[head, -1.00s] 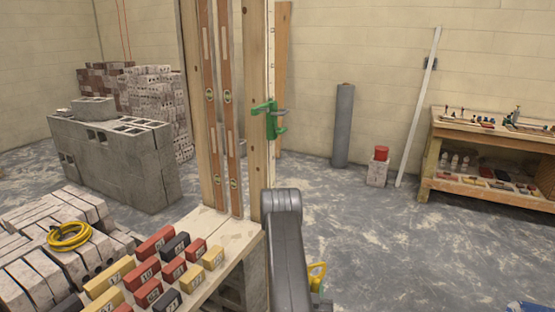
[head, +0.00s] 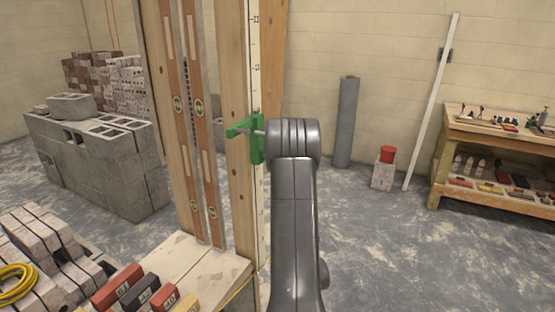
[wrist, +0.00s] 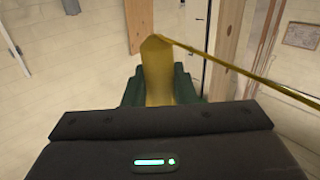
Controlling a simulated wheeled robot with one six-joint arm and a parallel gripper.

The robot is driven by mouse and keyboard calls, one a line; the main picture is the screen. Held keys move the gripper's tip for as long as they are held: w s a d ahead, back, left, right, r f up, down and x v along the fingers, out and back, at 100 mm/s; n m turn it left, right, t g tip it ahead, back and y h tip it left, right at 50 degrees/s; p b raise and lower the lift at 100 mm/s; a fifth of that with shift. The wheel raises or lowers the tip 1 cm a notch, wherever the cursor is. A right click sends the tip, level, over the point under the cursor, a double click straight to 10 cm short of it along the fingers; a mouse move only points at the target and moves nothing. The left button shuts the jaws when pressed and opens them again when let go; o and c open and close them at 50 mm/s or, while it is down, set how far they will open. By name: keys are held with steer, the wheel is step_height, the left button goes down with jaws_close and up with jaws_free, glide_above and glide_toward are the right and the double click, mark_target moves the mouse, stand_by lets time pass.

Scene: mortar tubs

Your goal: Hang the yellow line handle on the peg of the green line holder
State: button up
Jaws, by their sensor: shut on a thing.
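The green line holder (head: 257,150) is fixed to the side of the upright timber post (head: 235,170), with a grey rod through it. My arm stands in front of its right side in the head view, so the peg cannot be made out clearly. The yellow line handle (wrist: 156,70) shows in the wrist view between the dark green fingers of my gripper (wrist: 160,88), which is shut on it. A taut yellow line runs from the handle to the right in that view. The head view hides the handle and my gripper behind my arm.
Wooden levels (head: 190,130) lean beside the post on a pale board. Colored blocks (head: 140,290) stand at the lower left, near a coiled yellow hose (head: 18,285). A wooden workbench (head: 490,185), grey roll (head: 346,122) and red-topped block (head: 384,170) stand right. Open floor lies between.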

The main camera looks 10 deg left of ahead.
steer(key=s+a+r+n+g+y+p, duration=0.2)
steer(key=s+r+y, duration=0.1)
steer(key=r, duration=0.9)
steer(key=s+a+r+n+g+y+p, duration=0.1)
steer(key=s+a+r+n+g+y, duration=0.15)
steer(key=r, duration=1.05)
steer(key=w+a+f+b, duration=0.1)
steer(key=w+a, duration=0.3)
steer(key=a, duration=0.5)
steer(key=shift+a+f+t+b, duration=0.3)
steer(key=shift+f+t+b, duration=0.1)
steer(key=shift+f, duration=0.3)
steer(key=shift+w+y, duration=0.1)
steer(key=shift+y, duration=0.15)
steer(key=o, duration=1.7)
steer(key=shift+c, duration=0.2)
